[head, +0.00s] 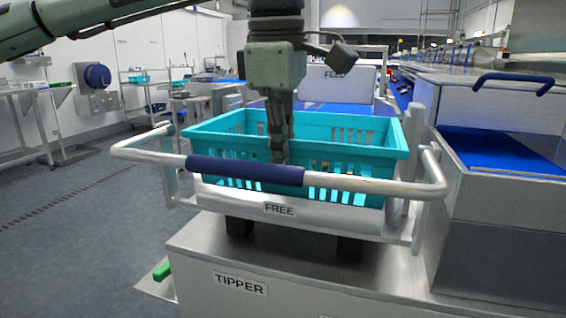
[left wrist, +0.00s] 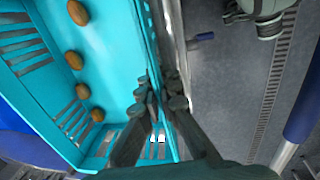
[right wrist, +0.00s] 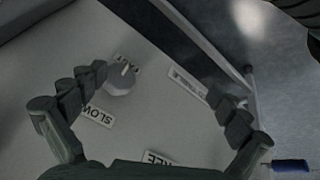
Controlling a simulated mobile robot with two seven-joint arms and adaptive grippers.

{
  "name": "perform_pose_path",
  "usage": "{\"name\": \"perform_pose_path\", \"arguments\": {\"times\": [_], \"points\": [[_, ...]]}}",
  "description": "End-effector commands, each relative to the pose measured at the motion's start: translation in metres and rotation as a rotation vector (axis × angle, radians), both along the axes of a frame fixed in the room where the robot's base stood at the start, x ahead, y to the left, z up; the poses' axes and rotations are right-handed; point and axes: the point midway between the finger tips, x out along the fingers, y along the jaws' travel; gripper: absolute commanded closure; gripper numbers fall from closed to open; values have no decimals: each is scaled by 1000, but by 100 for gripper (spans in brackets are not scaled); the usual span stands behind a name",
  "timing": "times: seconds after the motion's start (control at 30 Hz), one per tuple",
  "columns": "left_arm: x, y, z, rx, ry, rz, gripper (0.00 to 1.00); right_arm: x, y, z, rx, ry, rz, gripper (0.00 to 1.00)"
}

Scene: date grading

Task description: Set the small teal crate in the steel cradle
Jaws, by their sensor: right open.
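The small teal crate (head: 385,150) stands level inside the steel cradle (head: 431,187), behind its blue-sleeved front bar. I cannot tell whether its base touches the cradle. My left gripper (head: 279,155) reaches down to the crate's near wall. In the left wrist view the fingers (left wrist: 158,104) are closed on the wall of the crate (left wrist: 120,45), one on each side. Several brown dates (left wrist: 75,60) lie inside. My right gripper (right wrist: 155,100) is open and empty over a pale panel; it is not visible in the head view.
A tipper housing (head: 300,285) labelled TIPPER lies below the cradle. A knob (right wrist: 121,80) with SLOW and FAST labels is under my right gripper. A steel machine with a blue belt (head: 495,150) stands close on the right. Open floor (head: 70,230) lies left.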

Motion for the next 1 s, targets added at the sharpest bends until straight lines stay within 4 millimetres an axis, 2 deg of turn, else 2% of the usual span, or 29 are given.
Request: {"name": "perform_pose_path", "arguments": {"times": [0.5, 0.6, 0.7, 1.0], "points": [[0, 0, -7, -2, -3, 0, 100, 7, 5, 1, 9, -34, 12, 0], [0, 0, -7, 0, -1, 0, 85, 8, 5, 2, 10, -37, 14, 0], [0, 0, -7, 0, -1, 0, 74, 8, 5, 2, 10, -38, 14, 0], [0, 0, -7, 0, -1, 0, 74, 8, 5, 2, 10, -36, 14, 0]]}}
